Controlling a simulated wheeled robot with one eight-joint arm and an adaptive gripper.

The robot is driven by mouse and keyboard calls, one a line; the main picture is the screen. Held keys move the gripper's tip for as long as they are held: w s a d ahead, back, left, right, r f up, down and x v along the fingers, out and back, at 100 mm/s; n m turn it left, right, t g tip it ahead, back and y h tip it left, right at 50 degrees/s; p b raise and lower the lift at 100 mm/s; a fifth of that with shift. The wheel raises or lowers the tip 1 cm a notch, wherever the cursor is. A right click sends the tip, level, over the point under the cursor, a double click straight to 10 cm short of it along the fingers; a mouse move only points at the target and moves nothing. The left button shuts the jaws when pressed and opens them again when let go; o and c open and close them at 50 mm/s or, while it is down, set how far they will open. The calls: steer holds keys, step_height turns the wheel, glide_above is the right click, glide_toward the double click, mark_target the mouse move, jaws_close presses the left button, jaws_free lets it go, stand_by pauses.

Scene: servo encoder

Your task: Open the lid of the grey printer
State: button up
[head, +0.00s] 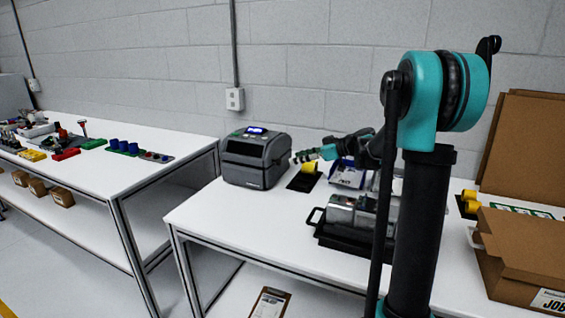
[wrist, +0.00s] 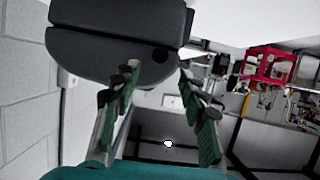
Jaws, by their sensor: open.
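The grey printer (head: 257,158) stands on the right-hand white table near the wall, with a lit blue display on top. Its lid looks shut. My gripper (head: 305,155) is just right of the printer at about the height of its upper half, fingers towards it. In the wrist view the printer (wrist: 100,45) fills the upper left as a dark rounded body. There my gripper (wrist: 158,72) is open, with its green-padded fingers apart and nothing between them. The fingertips overlap the printer's edge in the picture; I cannot tell whether they touch it.
A black mat with a yellow item (head: 309,170) lies right of the printer. A black tray with metal parts (head: 352,218) sits on the table before my arm. A cardboard box (head: 520,262) stands at the right. The table's front left is clear.

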steer(key=x, duration=0.7)
steer(key=shift+a, duration=0.2)
steer(key=shift+w, duration=0.1)
jaws_close()
